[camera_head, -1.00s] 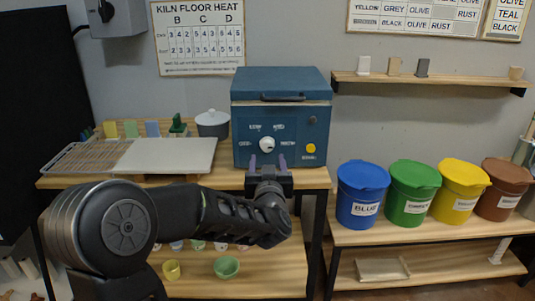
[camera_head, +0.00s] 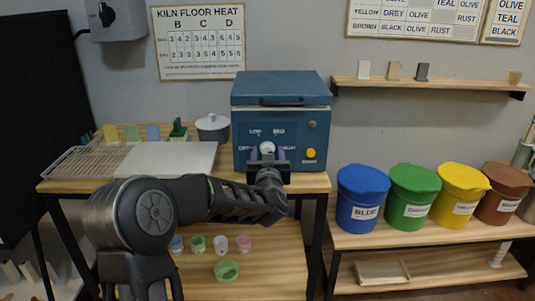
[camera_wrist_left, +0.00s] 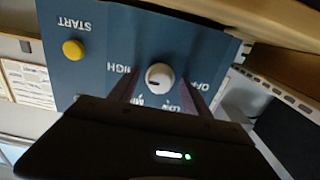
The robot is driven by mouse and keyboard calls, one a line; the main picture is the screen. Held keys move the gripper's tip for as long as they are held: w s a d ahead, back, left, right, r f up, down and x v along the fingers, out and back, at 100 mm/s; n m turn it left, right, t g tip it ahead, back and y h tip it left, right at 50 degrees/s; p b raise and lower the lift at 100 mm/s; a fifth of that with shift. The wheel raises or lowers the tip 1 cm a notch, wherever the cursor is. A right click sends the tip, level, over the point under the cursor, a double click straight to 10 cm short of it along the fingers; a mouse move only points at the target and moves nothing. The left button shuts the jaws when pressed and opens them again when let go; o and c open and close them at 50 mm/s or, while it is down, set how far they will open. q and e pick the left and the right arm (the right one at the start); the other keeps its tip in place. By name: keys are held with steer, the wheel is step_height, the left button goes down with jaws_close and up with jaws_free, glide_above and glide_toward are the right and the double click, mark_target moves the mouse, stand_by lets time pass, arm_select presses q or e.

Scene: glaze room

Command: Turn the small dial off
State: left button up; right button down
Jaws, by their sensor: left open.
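The small white dial (camera_head: 267,147) is on the front of the blue kiln box (camera_head: 243,125), with printed settings around it. In the left wrist view the dial (camera_wrist_left: 159,77) appears upside down among the words OFF, LOW, MED and HIGH. I cannot tell for sure which setting it points to. My left gripper (camera_head: 268,156) is open in front of the panel. In the left wrist view its two purple fingers (camera_wrist_left: 160,92) stand either side of the dial, with gaps showing. I cannot tell how far the tips are from the panel. My right gripper is not in view.
A yellow START button (camera_head: 310,153) is right of the dial. A grey wall box (camera_head: 118,18) carries a larger black knob (camera_head: 106,14). A pale board (camera_head: 170,158) and wire rack (camera_head: 85,163) lie left of the kiln. Coloured buckets (camera_head: 362,190) stand to the right.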

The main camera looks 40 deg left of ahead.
arm_select(q)
steer(key=c, duration=1.2)
